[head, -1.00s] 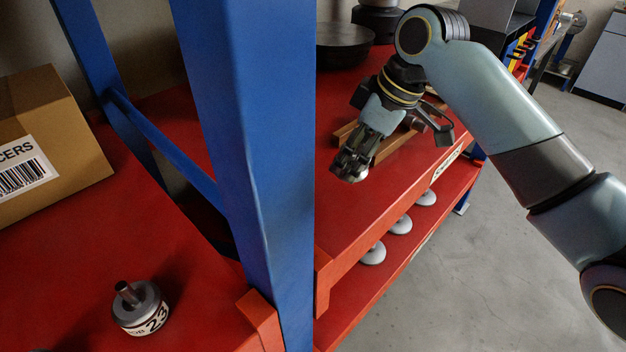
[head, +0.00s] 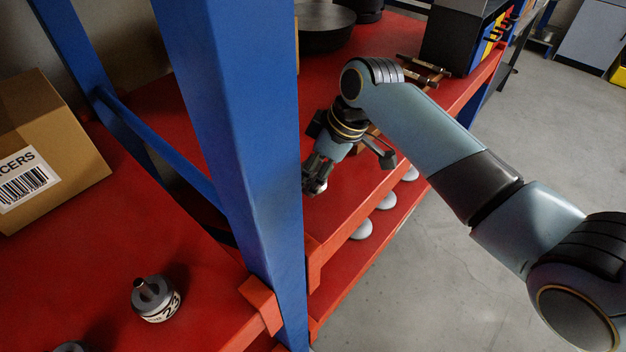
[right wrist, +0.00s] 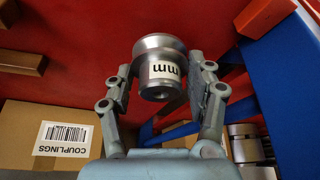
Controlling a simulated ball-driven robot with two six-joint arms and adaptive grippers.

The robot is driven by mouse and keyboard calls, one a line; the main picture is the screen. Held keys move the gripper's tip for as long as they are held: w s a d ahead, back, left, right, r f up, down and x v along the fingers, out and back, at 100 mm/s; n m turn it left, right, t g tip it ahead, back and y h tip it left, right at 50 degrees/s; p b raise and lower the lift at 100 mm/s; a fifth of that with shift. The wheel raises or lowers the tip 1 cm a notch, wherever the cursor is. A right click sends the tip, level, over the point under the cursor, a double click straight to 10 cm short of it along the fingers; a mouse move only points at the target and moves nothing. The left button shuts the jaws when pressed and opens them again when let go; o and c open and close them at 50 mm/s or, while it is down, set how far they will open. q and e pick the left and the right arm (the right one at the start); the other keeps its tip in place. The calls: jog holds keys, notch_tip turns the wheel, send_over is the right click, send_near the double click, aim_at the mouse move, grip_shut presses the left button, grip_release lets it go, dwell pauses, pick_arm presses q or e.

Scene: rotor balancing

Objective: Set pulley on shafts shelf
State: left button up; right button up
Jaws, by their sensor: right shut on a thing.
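The pulley is a silver, stepped round part (right wrist: 160,62) with a partly readable label ending in "mm", shown upside down in the right wrist view. My right gripper (right wrist: 163,92) is shut on it, one finger at each side. In the head view my right gripper (head: 314,184) points down above the red shelf (head: 345,205), just right of the blue post. Only a small bright bit of the pulley shows there, the rest hidden by the fingers. No label reading "shafts" is visible, so I cannot tell which shelf that is. My left gripper is out of view.
A blue post (head: 235,150) stands between the two red shelf areas. The left shelf (head: 60,265) holds a cardboard box (head: 45,150) and a round part marked 23 (head: 155,298). A box labelled COUPLINGS (right wrist: 40,130) shows in the wrist view. Several grey discs (head: 361,229) sit on a lower shelf.

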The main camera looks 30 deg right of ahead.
notch_tip(320, 180, down, 4)
jog(key=shift+r, duration=0.25)
jog(key=shift+f, duration=0.25)
jog(key=shift+f, duration=0.1)
jog(key=o, duration=1.3)
jog(key=shift+o, duration=0.2)
jog(key=v, duration=1.2)
jog(key=shift+p, duration=0.35)
